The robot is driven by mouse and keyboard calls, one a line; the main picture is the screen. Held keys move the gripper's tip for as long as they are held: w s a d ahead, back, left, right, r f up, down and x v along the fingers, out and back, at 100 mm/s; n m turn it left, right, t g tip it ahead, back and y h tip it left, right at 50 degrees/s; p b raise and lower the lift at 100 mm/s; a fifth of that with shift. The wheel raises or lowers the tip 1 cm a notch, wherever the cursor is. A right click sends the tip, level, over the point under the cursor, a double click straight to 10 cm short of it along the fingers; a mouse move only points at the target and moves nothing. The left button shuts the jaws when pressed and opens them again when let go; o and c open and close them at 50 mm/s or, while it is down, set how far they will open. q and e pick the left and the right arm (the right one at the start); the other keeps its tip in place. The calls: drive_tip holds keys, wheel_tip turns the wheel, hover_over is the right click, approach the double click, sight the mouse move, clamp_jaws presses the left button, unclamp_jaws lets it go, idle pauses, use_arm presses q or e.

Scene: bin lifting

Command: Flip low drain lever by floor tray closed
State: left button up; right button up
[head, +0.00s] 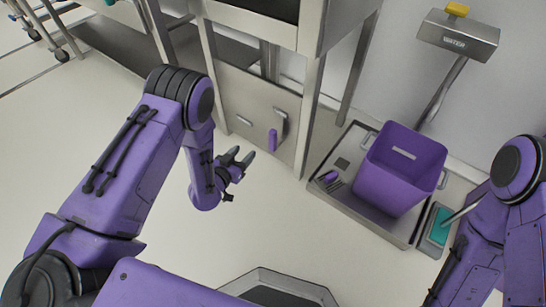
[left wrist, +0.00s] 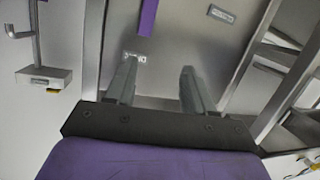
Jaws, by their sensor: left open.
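The drain lever has a purple grip (head: 273,140) that hangs about vertical from a metal arm on a low steel panel. In the left wrist view a purple bar (left wrist: 148,17), apparently that grip, runs in from the top edge, cut off by the frame. The floor tray (head: 390,226) lies right of the panel.
A purple bin (head: 400,168) stands in the tray. A grey pedal with a teal pad (head: 440,226) is beside the tray. Steel legs (head: 310,118) rise beside the panel. The floor before the panel is clear.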

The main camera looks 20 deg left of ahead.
sight(271, 135)
use_arm(q)
drive_tip(key=w+d+f+m+h+b, duration=0.1)
drive_tip(key=w+b, duration=0.1)
drive_tip(key=w, duration=0.1)
drive_tip(key=w+d+f+m+t+h+b, duration=0.1)
drive_tip(key=w+b, duration=0.2)
drive_tip(key=w+d+f+m+t+h+b, duration=0.1)
drive_tip(key=w+d+f+b, duration=0.1)
drive_tip(key=w+b, duration=0.1)
drive_tip(key=shift+w+h, duration=0.3)
drive_tip(key=shift+w, duration=0.05)
drive_tip(key=b+x, duration=0.2)
drive_tip(key=x, duration=0.2)
drive_tip(key=shift+w, duration=0.3)
drive_tip(key=shift+w+d+r, duration=0.2)
drive_tip(key=shift+w+d, duration=0.05)
drive_tip(key=shift+w, duration=0.3)
clamp_jaws()
use_arm(e)
drive_tip(key=d+f+n, duration=0.2)
drive_tip(key=d+f, duration=0.1)
drive_tip(key=f, duration=1)
drive_tip(key=shift+w+d+f+h, duration=0.25)
drive_tip(key=shift+d+h, duration=0.05)
drive_tip(key=shift+d, duration=0.05)
